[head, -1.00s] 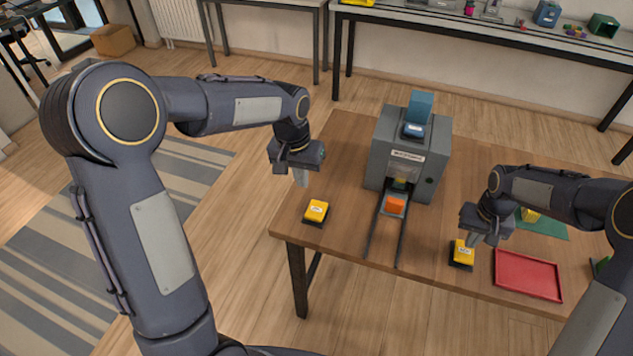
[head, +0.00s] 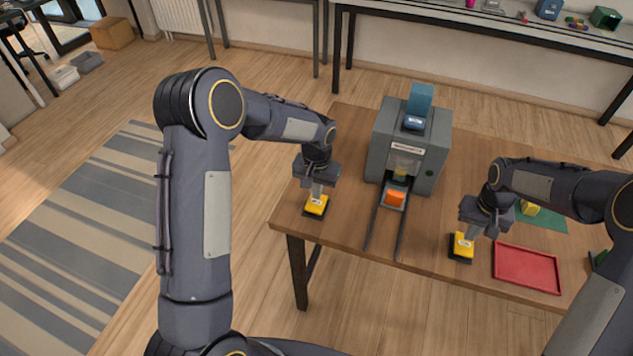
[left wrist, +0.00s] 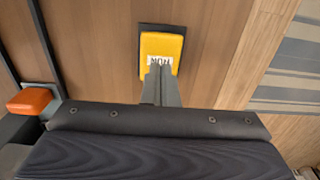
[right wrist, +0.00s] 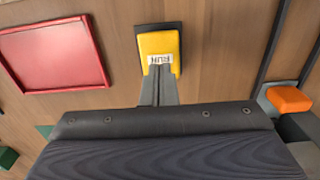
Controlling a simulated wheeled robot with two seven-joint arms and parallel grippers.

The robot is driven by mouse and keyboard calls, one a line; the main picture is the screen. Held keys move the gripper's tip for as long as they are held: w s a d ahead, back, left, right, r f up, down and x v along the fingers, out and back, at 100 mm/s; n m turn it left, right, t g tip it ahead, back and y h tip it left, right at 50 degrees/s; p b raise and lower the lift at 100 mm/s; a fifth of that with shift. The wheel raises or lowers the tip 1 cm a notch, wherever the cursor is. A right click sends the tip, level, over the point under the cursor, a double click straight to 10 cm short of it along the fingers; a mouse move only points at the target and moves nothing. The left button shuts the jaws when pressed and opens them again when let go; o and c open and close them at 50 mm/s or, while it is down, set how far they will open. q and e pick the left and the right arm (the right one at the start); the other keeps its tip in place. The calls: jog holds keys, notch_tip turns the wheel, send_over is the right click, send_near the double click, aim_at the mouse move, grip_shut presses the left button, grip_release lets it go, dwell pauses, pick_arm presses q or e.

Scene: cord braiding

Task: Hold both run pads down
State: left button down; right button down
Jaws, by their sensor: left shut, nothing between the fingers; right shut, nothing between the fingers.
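The left run pad (head: 317,206) is a yellow block on a dark base near the table's left front corner. My left gripper (head: 317,189) is shut and empty, pointing down at it. In the left wrist view its fingertips (left wrist: 160,68) meet the RUN label of the pad (left wrist: 161,46). The right run pad (head: 461,249) is alike, near the front edge. My right gripper (head: 470,234) is shut and empty, with its fingertips (right wrist: 160,68) at the label of the pad (right wrist: 158,43). Both seem to touch; how far either pad is pressed cannot be told.
A grey machine (head: 435,150) stands between the pads with two dark rails (head: 404,228) running forward. An orange block (head: 396,198) sits at its mouth. A red tray (head: 527,270) lies right of the right pad. A yellow block (head: 530,209) is on a green mat (head: 553,218).

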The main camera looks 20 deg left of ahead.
aim_at(316, 202)
pick_arm(q)
jog(key=shift+f, duration=0.7)
jog(key=shift+f, duration=0.25)
jog(key=shift+f, duration=0.65)
pick_arm(e)
jog(key=shift+f, duration=1.05)
